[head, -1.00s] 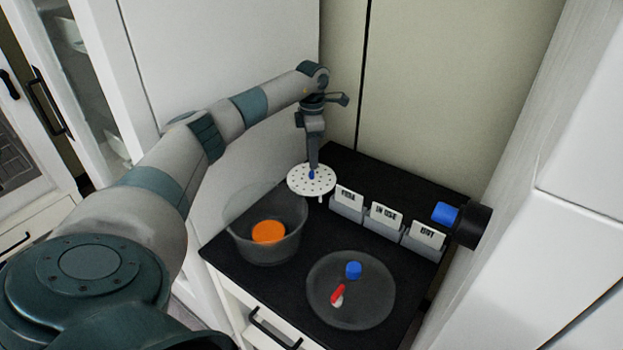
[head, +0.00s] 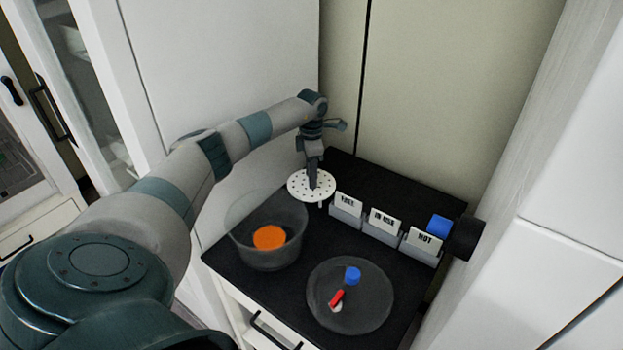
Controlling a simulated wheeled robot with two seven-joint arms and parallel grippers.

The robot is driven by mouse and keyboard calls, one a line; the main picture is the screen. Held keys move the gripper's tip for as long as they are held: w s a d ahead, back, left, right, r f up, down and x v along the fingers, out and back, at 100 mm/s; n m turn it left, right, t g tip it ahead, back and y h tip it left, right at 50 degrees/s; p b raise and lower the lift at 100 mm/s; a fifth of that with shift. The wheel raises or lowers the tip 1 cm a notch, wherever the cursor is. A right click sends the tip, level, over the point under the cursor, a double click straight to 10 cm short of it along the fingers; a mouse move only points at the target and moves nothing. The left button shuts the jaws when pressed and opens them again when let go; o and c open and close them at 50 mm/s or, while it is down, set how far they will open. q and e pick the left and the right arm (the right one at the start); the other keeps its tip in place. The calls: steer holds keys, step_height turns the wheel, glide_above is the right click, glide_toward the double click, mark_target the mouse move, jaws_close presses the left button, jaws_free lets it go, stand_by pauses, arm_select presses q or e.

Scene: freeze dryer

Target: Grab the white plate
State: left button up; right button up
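The white plate (head: 299,187) is a round disc with many small holes and short legs, standing level at the back left of the black top. My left gripper (head: 313,184) points down at the plate's middle, with its fingertips at the plate's surface. The fingers look narrow from here, and I cannot tell whether they are open or shut on the plate's small blue centre piece, which is hidden. My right gripper is not in view.
A clear round vessel (head: 240,238) with an orange disc (head: 269,237) stands in front of the plate. A clear round lid (head: 370,305) with blue and red parts lies front right. Labelled holders (head: 384,232) stand right of the plate, near a black knob (head: 468,239) and blue part (head: 438,225).

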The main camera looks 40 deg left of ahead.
arm_select(q)
jaws_close()
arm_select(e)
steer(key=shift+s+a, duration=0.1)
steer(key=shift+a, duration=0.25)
arm_select(q)
steer(key=shift+r, duration=0.1)
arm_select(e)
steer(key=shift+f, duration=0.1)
